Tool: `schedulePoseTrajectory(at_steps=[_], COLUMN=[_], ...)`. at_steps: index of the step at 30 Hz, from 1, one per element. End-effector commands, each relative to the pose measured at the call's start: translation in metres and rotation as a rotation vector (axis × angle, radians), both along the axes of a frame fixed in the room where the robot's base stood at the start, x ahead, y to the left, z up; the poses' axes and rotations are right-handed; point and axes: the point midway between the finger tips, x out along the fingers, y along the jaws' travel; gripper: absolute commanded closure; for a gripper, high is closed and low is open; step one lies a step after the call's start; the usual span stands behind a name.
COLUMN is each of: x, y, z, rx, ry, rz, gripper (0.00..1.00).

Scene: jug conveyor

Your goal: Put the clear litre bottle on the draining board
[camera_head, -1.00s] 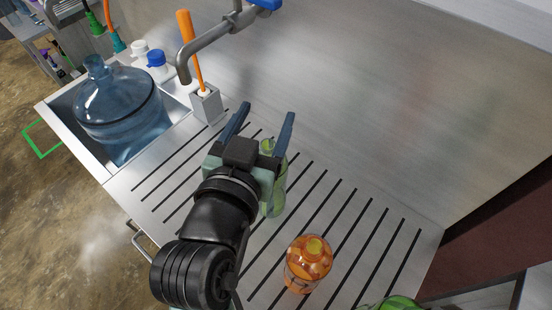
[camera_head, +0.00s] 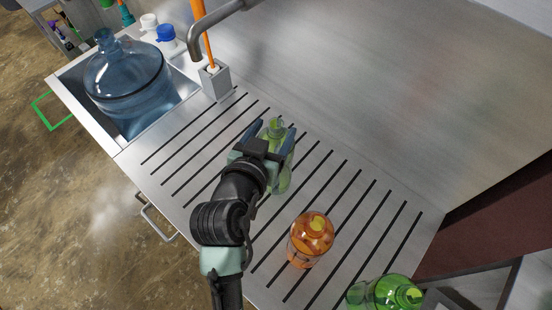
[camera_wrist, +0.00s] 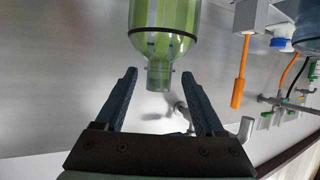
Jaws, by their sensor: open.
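A see-through bottle with a pale green look (camera_head: 278,180) stands upright on the draining board (camera_head: 330,190). It seems to be the clear litre bottle, though its tint makes that unsure. In the wrist view, the bottle (camera_wrist: 165,22) has a clear neck, a dark ring and a green-tinted body. My gripper (camera_head: 276,127) is at this bottle, partly covering it. Its fingers are open, and in the wrist view the neck lies between or just beyond the fingertips (camera_wrist: 159,72). I see no clear contact.
An orange bottle (camera_head: 311,240) and a green bottle (camera_head: 385,293) stand to the right on the board. A big blue jug (camera_head: 125,75) sits in the sink at left, with a brush holder (camera_head: 215,82) and tap (camera_head: 198,35) behind. The back wall rises close behind.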

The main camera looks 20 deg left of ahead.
Motion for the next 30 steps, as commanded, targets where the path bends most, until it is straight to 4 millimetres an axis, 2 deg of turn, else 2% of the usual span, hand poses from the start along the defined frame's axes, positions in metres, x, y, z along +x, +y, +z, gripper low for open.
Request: schedulePoseTrajectory(at_steps=[12, 22, 23, 30], x=[0.041, 0.046, 0.046, 0.046], y=[0.001, 0.001, 0.001, 0.001], z=[-0.016, -0.019, -0.019, -0.019], rx=[0.000, 0.001, 0.001, 0.000], ry=[0.000, 0.000, 0.000, 0.001], rz=[-0.001, 0.000, 0.000, -0.001], gripper=[0.29, 0.29, 0.31, 0.74])
